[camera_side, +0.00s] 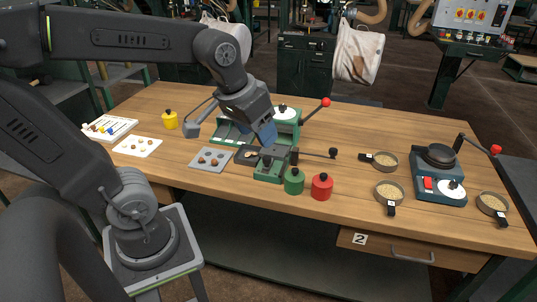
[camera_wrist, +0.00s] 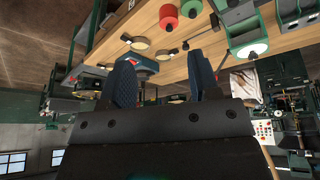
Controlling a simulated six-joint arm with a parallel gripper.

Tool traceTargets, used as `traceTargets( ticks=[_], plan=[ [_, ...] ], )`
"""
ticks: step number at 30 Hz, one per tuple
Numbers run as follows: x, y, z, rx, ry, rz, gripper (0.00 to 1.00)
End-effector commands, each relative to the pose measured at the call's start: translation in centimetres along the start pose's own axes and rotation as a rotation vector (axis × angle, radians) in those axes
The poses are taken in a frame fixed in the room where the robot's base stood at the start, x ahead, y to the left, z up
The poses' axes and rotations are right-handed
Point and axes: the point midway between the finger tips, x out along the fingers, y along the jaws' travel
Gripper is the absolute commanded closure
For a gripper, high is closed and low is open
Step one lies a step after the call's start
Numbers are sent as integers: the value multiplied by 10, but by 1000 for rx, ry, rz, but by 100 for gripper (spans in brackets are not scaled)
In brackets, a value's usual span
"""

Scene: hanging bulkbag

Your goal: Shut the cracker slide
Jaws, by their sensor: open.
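The cracker (camera_side: 270,168) appears to be the small green block near the table's front edge in the side view, with a black lever ending in a ball (camera_side: 333,153) to its right. A dark slide or tray (camera_side: 243,158) sticks out at its left and carries a small brown item. My gripper partly hides the area behind the slide.
A green machine (camera_side: 232,130) with a red-knobbed lever stands behind my gripper. A green pot (camera_side: 294,182) and a red pot (camera_side: 322,187) stand right of the cracker. A grey plate with nuts (camera_side: 212,160) lies left.

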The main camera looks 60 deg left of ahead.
Motion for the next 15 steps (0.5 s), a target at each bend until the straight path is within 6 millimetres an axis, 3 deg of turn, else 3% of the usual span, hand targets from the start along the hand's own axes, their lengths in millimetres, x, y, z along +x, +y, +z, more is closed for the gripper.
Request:
traceTargets(
  ticks=[1,6,10,15],
  plan=[
    [10,-10,-19,-72,-39,-21,44],
    [45,-50,-70,-302,-139,-78,44],
    [80,-89,-100,-478,-212,-120,44],
    [126,-141,-121,-675,-291,-165,44]
  ],
)
